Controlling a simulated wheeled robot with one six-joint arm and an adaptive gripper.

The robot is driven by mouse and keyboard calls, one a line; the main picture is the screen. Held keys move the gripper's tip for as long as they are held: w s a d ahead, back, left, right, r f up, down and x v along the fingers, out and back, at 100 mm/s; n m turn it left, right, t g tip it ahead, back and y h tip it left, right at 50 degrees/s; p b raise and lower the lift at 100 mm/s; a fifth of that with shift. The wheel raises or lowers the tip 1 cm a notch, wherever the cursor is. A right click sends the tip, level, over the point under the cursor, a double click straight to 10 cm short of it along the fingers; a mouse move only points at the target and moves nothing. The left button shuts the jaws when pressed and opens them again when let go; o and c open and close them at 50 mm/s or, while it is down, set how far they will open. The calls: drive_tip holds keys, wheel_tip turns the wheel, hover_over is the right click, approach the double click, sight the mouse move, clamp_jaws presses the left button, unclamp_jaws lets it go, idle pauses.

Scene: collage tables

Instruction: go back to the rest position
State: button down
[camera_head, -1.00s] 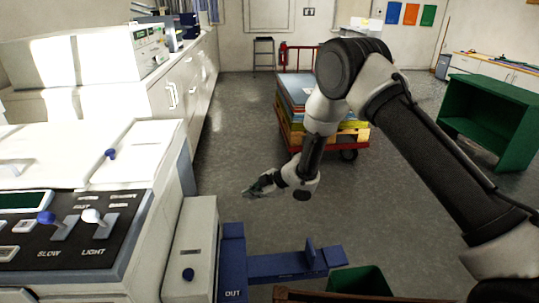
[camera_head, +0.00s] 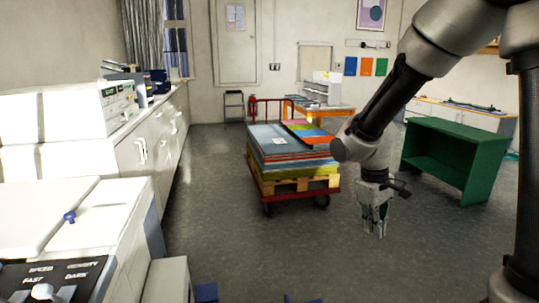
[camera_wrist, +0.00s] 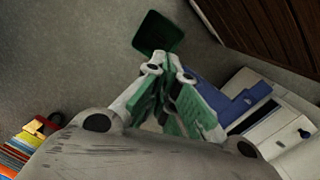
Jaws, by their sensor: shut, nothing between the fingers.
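My gripper (camera_head: 376,228) hangs from my raised arm, pointing down over the bare grey floor, right of the cart in the head view. Its green-padded fingers are shut and hold nothing. It also shows in the wrist view (camera_wrist: 166,70), with the fingertips near the middle top. My arm comes in from the upper right of the head view.
A red cart (camera_head: 293,203) with stacked coloured sheets stands mid-floor. A green shelf (camera_head: 452,160) is at right, the white machine (camera_head: 113,225) at lower left. The wrist view shows a dark green bin (camera_wrist: 158,33) and a blue part (camera_wrist: 232,97). Floor between cart and shelf is clear.

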drive_tip(key=s+d+r+m+t+y, duration=0.1)
drive_tip(key=s+d+r+m+t, duration=0.1)
drive_tip(key=s+r, duration=0.5)
drive_tip(key=s+d+r+m+t, duration=0.2)
drive_tip(key=s+d+r+m, duration=0.2)
drive_tip(key=s+d+r, duration=0.3)
drive_tip(key=shift+s+d+r+t+y, duration=0.35)
drive_tip(key=shift+s+r, duration=0.45)
drive_tip(key=shift+s, duration=0.45)
drive_tip(key=shift+a, duration=0.2)
